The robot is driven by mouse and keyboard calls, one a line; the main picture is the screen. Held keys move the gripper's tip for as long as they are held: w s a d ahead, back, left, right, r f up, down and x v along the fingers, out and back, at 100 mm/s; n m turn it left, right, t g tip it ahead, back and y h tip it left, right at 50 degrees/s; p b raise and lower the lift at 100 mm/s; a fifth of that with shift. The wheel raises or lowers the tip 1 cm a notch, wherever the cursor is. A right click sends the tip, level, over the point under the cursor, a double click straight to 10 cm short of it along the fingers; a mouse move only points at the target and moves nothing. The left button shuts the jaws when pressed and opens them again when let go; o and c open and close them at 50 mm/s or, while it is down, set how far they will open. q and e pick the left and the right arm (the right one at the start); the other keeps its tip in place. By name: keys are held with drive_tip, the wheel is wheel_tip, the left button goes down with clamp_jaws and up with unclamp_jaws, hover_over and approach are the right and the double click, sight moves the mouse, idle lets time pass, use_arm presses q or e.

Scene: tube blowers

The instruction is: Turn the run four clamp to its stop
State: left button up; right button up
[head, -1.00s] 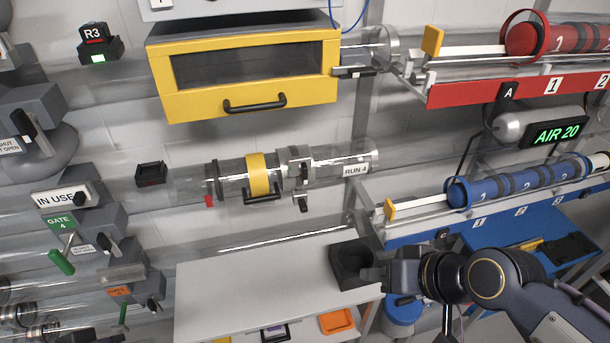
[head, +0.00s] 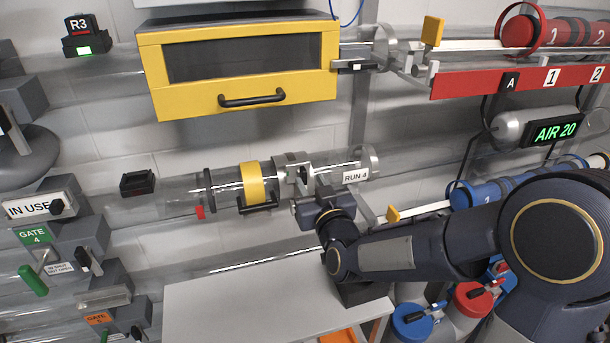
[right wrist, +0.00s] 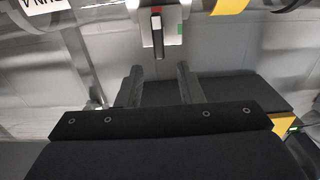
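The run four clamp (head: 292,165) is a grey band with a block around the clear tube, left of the RUN 4 label (head: 355,176). In the right wrist view its dark lever (right wrist: 158,38) with a red part points down from a pale block, and a green mark is beside it. My right gripper (head: 297,207) is just below the clamp in the head view. In the right wrist view its two fingers (right wrist: 160,70) are apart with nothing between them, and the lever is ahead of the gap. My left gripper is not in view.
A yellow ring with a black handle (head: 252,184) sits on the tube left of the clamp. A yellow-framed box (head: 240,75) hangs above. A pale grey bench (head: 250,300) lies below. Blue and red racks of carriers are to the right.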

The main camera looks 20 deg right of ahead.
sight(305, 172)
drive_tip(key=shift+w, duration=2.4)
drive_tip(key=shift+c, duration=0.3)
clamp_jaws()
